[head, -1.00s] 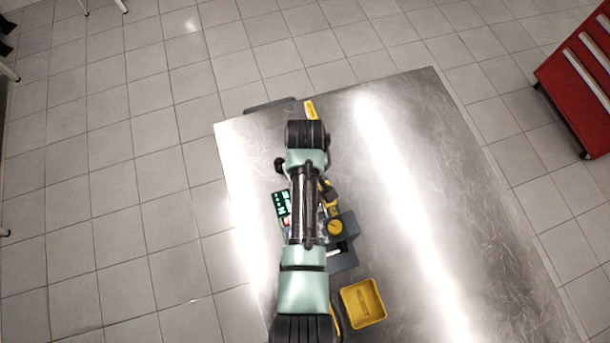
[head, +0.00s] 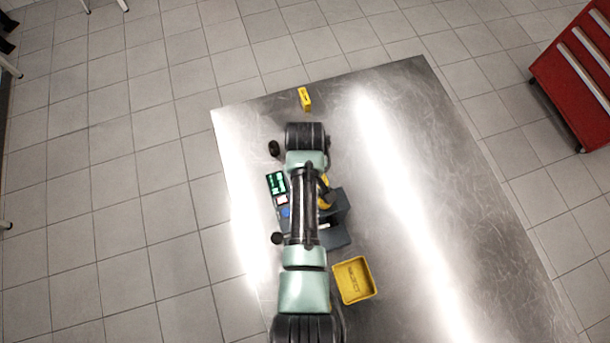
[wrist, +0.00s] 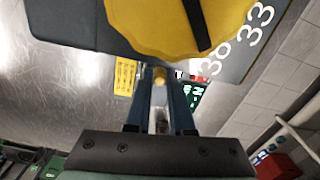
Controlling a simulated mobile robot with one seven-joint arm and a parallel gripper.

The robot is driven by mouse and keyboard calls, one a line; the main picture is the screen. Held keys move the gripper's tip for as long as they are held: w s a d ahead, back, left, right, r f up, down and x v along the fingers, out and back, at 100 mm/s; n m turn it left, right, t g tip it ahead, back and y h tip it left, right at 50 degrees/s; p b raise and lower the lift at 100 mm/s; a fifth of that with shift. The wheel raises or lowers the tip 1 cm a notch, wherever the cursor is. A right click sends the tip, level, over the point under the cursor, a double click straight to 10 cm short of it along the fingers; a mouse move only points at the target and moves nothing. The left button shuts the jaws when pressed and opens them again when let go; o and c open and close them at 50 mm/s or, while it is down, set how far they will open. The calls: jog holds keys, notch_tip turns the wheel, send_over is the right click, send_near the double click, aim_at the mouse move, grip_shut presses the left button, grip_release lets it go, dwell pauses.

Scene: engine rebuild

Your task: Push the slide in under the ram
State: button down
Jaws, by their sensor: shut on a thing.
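In the wrist view my gripper (wrist: 160,78) has its two fingers close together around a small tan-yellow round knob (wrist: 160,75). I cannot tell how the knob joins the slide; the slide itself is not clearly visible. The dark grey press body (wrist: 80,22) with a large yellow round part (wrist: 165,25) fills the top of this view, just beyond the fingertips. White numbers 30 and 33 are beside it. In the head view the press (head: 338,228) is partly under my arm, which hides my gripper and the ram.
A yellow reject tray (head: 353,280) stands below the press in the head view. A green-lit display (head: 277,183) is left of my arm. A yellow block (head: 304,98) lies near the far table edge. The steel table (head: 440,180) is clear on the right.

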jog(key=shift+w+a, duration=0.1)
jog(key=shift+w, duration=0.3)
jog(key=c, duration=1.2)
grip_release()
jog(key=shift+w+a, duration=0.1)
jog(key=shift+w, duration=0.1)
jog(key=o, duration=0.4)
jog(key=shift+s, duration=0.2)
jog(key=shift+w+r, duration=0.1)
jog(key=shift+r, duration=0.35)
notch_tip(320, 180, up, 12)
jog(key=shift+r+b, duration=0.1)
jog(key=shift+b, duration=0.35)
